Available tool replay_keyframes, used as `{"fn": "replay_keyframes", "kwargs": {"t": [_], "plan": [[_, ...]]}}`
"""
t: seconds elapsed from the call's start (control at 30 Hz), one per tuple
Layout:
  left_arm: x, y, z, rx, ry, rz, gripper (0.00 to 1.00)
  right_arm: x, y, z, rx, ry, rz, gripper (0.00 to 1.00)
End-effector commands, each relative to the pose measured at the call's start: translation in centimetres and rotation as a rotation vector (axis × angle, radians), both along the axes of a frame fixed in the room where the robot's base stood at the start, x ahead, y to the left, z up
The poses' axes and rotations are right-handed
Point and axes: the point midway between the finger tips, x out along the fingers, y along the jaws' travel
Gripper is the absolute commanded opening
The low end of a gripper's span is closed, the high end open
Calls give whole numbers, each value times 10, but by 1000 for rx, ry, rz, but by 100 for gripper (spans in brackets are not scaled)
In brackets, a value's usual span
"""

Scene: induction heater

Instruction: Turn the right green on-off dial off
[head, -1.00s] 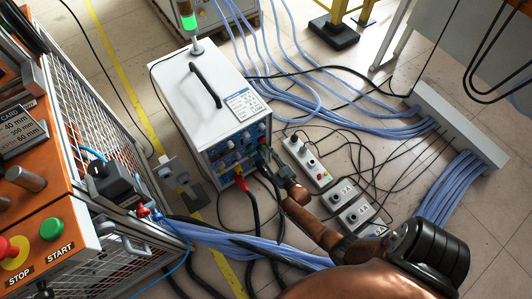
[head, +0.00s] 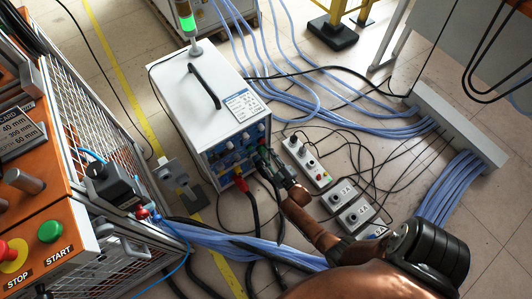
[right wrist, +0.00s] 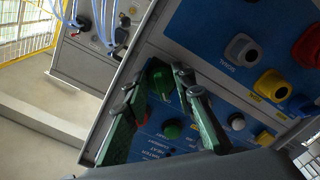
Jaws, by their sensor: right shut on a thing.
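The white heater unit (head: 195,95) stands on the floor in the head view, its blue control panel (head: 228,157) facing the front. My right gripper (head: 264,156) is at the right end of that panel and covers part of it. In the right wrist view, a green dial (right wrist: 159,76) lies between the two fingertips of my right gripper (right wrist: 157,87), which is shut on it. The dial's exact pointer direction is too small to read. My left gripper is not in view.
An orange console (head: 50,185) with start and stop buttons stands at the left. Grey socket boxes (head: 307,163) lie right of the heater. Blue hoses (head: 350,122) and black cables cross the floor.

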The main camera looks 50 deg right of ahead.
Motion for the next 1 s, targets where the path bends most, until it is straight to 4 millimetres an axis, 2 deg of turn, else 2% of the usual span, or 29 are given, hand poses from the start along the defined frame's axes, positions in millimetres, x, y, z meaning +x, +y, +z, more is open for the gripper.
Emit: {"fn": "replay_keyframes", "kwargs": {"t": [0.37, 0.4, 0.6, 0.87, 1.0], "plan": [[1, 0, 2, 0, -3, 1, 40, -1, 1, -2, -4, 5, 1, 0], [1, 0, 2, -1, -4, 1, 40, -1, 1, -2, -4, 5, 1, 25], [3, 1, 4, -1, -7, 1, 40, -1, 1, -1, -3, 3, 1, 39], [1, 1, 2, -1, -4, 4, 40, 0, 0, 0, -4, 2, 0, 41], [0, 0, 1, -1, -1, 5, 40, -8, 2, -2, -2, 3, 0, 41]]}}
